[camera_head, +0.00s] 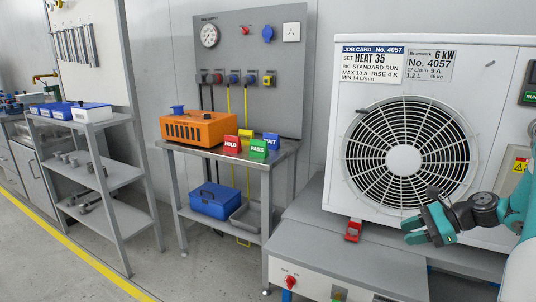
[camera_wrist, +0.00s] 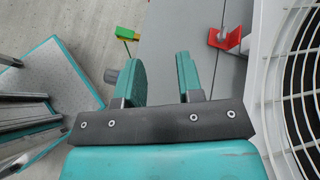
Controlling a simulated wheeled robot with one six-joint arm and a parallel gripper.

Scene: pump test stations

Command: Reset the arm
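My arm reaches in from the right edge in the head view, with my gripper (camera_head: 424,229) in front of the lower part of the white fan unit (camera_head: 348,62). The wrist view shows the teal fingers of my gripper (camera_wrist: 160,76) apart, with nothing between them. The gap lies over the grey bench top (camera_wrist: 166,30). A red bracket (camera_head: 353,229) sits at the foot of the fan unit, left of my gripper. It also shows in the wrist view (camera_wrist: 232,40), apart from the fingers.
The fan unit's round grille (camera_head: 405,150) is close behind my gripper. A steel table (camera_head: 272,155) left of it holds an orange box (camera_head: 198,128) and coloured cards (camera_head: 259,148). A shelf rack (camera_head: 110,178) stands further left. Floor (camera_head: 40,250) is clear at front left.

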